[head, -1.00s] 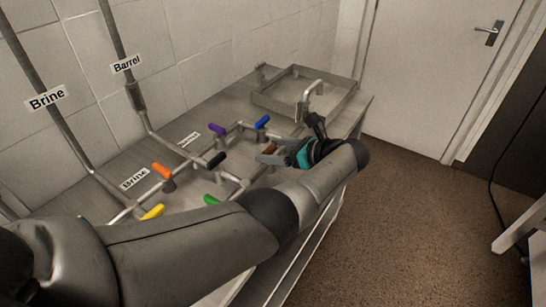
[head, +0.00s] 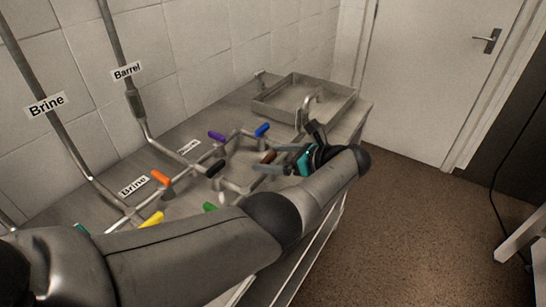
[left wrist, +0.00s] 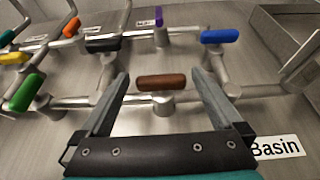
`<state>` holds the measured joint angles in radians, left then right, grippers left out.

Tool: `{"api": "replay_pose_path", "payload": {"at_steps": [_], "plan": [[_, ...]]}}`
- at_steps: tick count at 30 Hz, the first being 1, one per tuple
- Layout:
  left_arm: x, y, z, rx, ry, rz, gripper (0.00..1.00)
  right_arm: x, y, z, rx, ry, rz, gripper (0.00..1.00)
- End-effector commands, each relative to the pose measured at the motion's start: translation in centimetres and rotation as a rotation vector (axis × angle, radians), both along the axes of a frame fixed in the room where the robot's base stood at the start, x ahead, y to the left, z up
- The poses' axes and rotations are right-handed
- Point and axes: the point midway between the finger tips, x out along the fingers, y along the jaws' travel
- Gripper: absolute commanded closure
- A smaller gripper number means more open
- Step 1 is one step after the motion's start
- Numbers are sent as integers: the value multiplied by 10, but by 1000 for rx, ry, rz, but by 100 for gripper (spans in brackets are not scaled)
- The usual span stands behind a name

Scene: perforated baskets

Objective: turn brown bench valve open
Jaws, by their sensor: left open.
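The brown valve handle (head: 268,157) sits on the pipework on the bench, near the basin end. In the left wrist view the brown handle (left wrist: 162,82) lies crosswise on a short round stem on a horizontal pipe. My left gripper (head: 275,158) is open, its two fingers reaching toward the brown handle from the right. In the left wrist view the fingers (left wrist: 163,85) stand on either side of the handle, apart from it. My right gripper is not in view.
Other valves stand close by: blue (head: 262,130), purple (head: 217,136), black (head: 215,168), orange (head: 160,177), yellow (head: 151,219) and green (head: 210,207). A metal basin (head: 340,108) with a tap is at the bench's far end. A "Basin" label (left wrist: 276,147) lies on the bench.

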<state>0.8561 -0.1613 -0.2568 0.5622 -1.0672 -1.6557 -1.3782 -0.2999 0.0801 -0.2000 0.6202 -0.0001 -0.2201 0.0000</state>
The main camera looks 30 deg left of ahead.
Motion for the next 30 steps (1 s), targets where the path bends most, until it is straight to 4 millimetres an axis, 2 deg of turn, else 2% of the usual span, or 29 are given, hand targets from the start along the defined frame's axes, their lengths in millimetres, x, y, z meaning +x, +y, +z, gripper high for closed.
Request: {"api": "replay_pose_path", "payload": {"at_steps": [5, 8, 14, 21, 30], "plan": [[-1, -11, 5, -1, -1, -3, 0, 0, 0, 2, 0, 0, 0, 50], [-2, -27, 12, -1, -1, -4, 0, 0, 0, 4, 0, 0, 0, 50], [-8, -72, 30, -1, -1, -5, 0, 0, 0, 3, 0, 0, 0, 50], [-14, -122, 49, 0, -2, -4, 0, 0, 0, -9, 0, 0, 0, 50], [-17, -139, 57, 1, -1, -1, 0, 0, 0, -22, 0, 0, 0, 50]]}}
